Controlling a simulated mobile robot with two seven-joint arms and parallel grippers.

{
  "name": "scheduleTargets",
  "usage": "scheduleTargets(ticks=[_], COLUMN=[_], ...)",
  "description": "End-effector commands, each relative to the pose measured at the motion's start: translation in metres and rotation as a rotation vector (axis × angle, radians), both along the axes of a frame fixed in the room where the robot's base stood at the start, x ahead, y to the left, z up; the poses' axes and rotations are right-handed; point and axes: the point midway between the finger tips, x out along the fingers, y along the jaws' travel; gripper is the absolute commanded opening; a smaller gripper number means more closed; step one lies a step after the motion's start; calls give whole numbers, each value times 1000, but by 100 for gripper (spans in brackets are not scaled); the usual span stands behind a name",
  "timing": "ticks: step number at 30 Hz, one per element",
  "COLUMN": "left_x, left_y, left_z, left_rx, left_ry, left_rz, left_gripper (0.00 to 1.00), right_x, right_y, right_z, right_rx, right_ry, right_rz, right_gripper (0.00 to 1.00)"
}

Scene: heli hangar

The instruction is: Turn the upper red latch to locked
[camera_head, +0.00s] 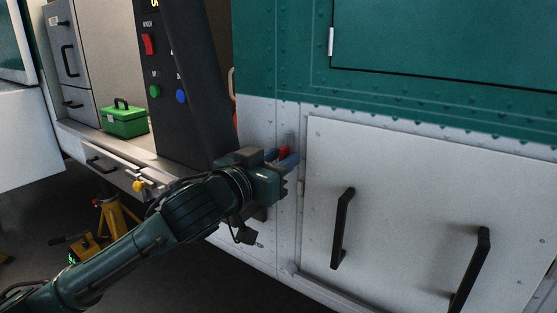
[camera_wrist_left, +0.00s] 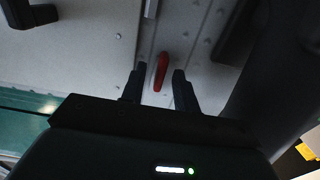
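A small red latch (camera_head: 284,151) sits on the narrow riveted grey strip left of the large grey panel. In the left wrist view the red latch (camera_wrist_left: 160,72) is a slim handle, slightly tilted in the picture. My left gripper (camera_head: 283,160) is at the strip, its blue-grey fingers on either side of the latch. In the wrist view the fingers (camera_wrist_left: 158,90) are apart, with a gap on each side of the latch. The gripper is open and holds nothing. The head view partly hides the latch behind the fingers. My right gripper is not in view.
The grey panel (camera_head: 400,180) has two black handles (camera_head: 342,228), (camera_head: 468,270) that stick out right of my gripper. A dark control panel (camera_head: 178,75) stands to the left, near a green toolbox (camera_head: 124,118). A yellow stand (camera_head: 115,218) is on the floor at lower left.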

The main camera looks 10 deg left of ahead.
Motion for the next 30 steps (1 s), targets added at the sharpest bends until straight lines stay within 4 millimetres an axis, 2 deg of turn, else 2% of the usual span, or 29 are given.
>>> scheduleTargets(ticks=[2,14,23,30], left_x=[0,0,0,-1], left_y=[0,0,0,0], left_z=[0,0,1,2], left_rx=[0,0,13,105], left_ry=[0,0,-5,-42], left_rz=[0,0,0,0], left_gripper=[31,0,0,0], right_x=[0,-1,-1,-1], right_y=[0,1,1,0], right_z=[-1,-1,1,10], right_rx=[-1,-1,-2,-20], right_ry=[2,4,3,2], right_rz=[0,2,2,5], right_gripper=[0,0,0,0])
